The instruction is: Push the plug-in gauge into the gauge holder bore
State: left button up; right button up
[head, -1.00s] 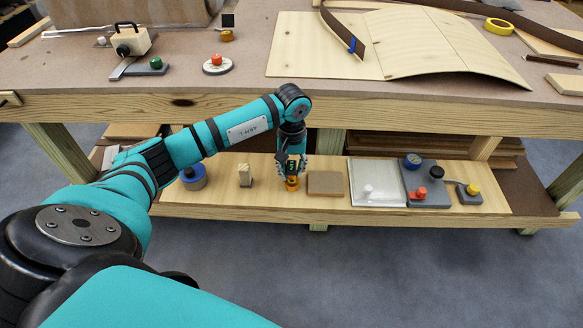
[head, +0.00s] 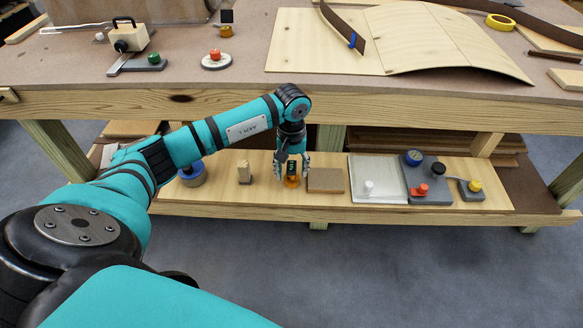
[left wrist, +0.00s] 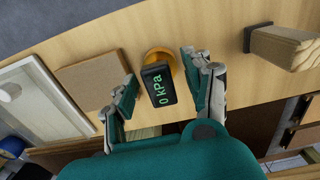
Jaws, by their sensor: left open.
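The plug-in gauge (head: 291,168) is a small black block with a green display. In the left wrist view the gauge (left wrist: 159,86) reads "0 kPa". It stands at the round orange gauge holder (head: 292,182) on the lower shelf. The holder (left wrist: 158,56) shows partly behind the gauge, and the bore is hidden, so I cannot tell how deep the gauge sits. My left gripper (head: 292,177) points down with its fingers open, one on each side of the gauge. In the wrist view gaps show between the gauge and both fingers (left wrist: 159,75). My right gripper is not in view.
On the shelf (head: 330,213), a wooden block (head: 244,173) stands left of the holder and a brown flat block (head: 325,181) lies close on its right. A pale panel (head: 377,170) and a grey unit with knobs (head: 429,190) lie farther right. The workbench edge (head: 420,98) overhangs behind.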

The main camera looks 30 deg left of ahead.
aim_at(291, 166)
pick_arm(q)
jog(key=shift+r, duration=4)
